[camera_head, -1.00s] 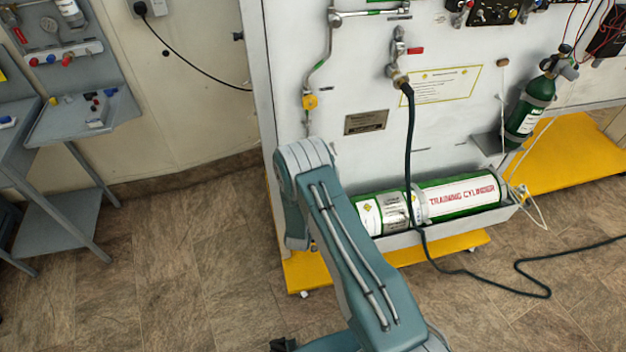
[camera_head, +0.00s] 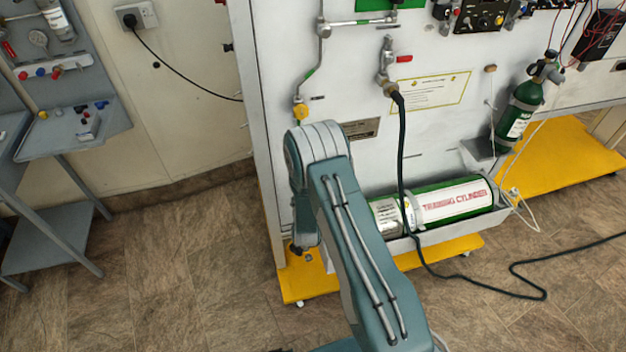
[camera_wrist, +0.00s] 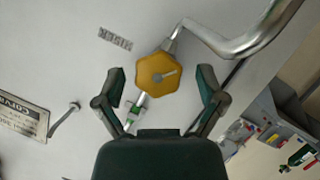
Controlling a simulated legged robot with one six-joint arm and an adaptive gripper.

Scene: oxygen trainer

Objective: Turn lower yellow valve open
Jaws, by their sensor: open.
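The lower yellow valve (camera_head: 300,112) is on a metal pipe on the white panel, just above my arm's elbow in the head view. In the wrist view the yellow valve (camera_wrist: 157,74) is a hexagonal knob with a light mark on its face. My gripper (camera_wrist: 162,80) is open, with one dark finger on each side of the knob. Both fingers show a gap to the knob; I cannot tell the depth between them. The fingers are hidden in the head view.
A bent metal pipe (camera_wrist: 238,48) runs beside the valve. A small label (camera_wrist: 115,39) is on the panel nearby. A black hose (camera_head: 402,150) hangs to the right, above a green training cylinder (camera_head: 455,201). A grey workbench (camera_head: 70,130) stands to the left, with open floor before it.

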